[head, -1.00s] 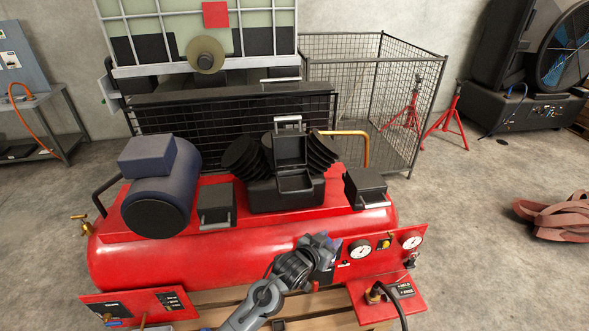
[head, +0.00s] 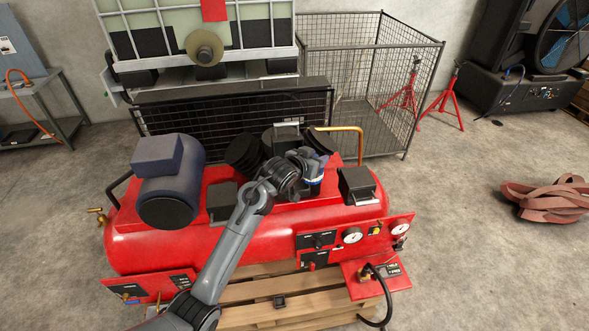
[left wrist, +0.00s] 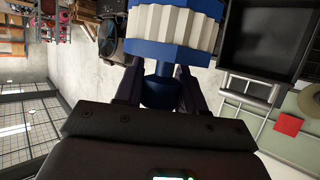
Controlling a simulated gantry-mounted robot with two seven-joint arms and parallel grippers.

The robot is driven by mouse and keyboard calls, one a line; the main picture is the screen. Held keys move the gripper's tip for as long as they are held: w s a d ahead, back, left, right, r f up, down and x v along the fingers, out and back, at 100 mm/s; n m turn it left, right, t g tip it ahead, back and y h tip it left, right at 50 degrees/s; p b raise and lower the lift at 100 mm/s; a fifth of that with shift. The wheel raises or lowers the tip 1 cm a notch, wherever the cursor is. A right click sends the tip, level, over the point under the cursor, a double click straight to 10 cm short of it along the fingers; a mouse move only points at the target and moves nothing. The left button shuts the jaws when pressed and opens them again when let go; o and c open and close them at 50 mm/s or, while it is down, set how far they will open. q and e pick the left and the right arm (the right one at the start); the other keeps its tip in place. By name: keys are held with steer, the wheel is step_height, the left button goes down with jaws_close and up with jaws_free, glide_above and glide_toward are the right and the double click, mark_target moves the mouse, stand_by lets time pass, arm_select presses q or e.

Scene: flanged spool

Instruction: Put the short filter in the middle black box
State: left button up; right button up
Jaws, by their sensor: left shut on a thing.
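The filter (left wrist: 172,22) has white pleats, blue end caps and a blue stem. My left gripper (left wrist: 158,88) is shut on the stem, with the pleated body out ahead of the fingers. In the head view my left gripper (head: 312,167) is over the red compressor, in front of the middle black box (head: 287,133). That box's lid is raised, and my arm hides most of the rest. In the left wrist view an open black box (left wrist: 262,42) lies right of the filter, apart from it. My right gripper is out of view.
Closed black boxes stand left (head: 223,202) and right (head: 357,185) on the red compressor (head: 150,245). Dark finned cylinders (head: 243,152) and an orange pipe (head: 345,130) are close to the middle box. A blue motor (head: 170,180) stands at the left.

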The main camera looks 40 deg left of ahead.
arm_select(q)
steer(key=a+f+p, duration=0.1)
steer(key=a+f, duration=0.3)
steer(key=a+f+p, duration=0.1)
steer(key=a+f, duration=0.2)
steer(key=f, duration=0.1)
steer(key=shift+a+f, duration=0.15)
steer(key=shift+a, duration=0.2)
steer(key=shift+f, duration=0.2)
steer(key=shift+f, duration=0.1)
steer(key=o, duration=1.1)
steer(key=shift+c, duration=0.2)
